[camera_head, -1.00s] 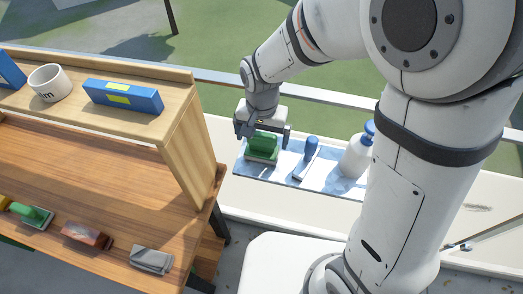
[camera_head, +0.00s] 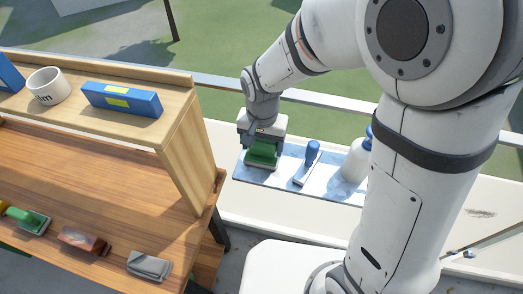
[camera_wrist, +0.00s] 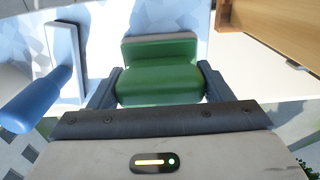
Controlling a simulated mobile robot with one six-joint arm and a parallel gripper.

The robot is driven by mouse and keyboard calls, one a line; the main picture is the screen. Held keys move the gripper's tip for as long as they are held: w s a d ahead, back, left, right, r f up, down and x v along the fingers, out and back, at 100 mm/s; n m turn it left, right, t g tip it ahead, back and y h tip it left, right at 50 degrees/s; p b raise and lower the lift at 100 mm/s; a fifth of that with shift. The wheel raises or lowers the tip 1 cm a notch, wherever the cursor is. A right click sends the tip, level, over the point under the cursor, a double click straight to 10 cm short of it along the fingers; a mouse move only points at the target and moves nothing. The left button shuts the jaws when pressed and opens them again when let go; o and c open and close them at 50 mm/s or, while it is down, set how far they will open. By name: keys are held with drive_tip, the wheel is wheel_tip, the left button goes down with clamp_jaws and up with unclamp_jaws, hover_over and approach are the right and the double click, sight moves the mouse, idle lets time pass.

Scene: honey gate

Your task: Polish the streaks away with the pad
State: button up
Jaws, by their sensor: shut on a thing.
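A green-handled pad (camera_head: 262,155) with a pale base stands at the left end of a blue patterned mat (camera_head: 240,171). My gripper (camera_head: 262,146) is over it from above, with its fingers on either side of the handle. In the wrist view the pad (camera_wrist: 160,82) sits between the two dark fingers, and my gripper (camera_wrist: 160,88) is shut on its green handle. The pad appears to be at the mat; I cannot tell whether it is lifted. Dark streaks (camera_head: 480,213) mark the pale ledge at the far right.
A blue-handled squeegee-like tool (camera_head: 309,160) and a white bottle with a blue cap (camera_head: 356,158) stand on the mat to the right. A wooden shelf unit (camera_head: 185,165) stands close on the left. Another tool (camera_head: 480,245) lies near the streaks.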

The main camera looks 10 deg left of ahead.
drive_tip(key=shift+c, duration=1.3)
drive_tip(key=shift+r+p, duration=2.5)
drive_tip(key=shift+r, duration=1.05)
wheel_tip(320, 180, up, 5)
drive_tip(key=p, duration=0.3)
drive_tip(key=shift+p, duration=0.3)
drive_tip(key=shift+f, duration=0.1)
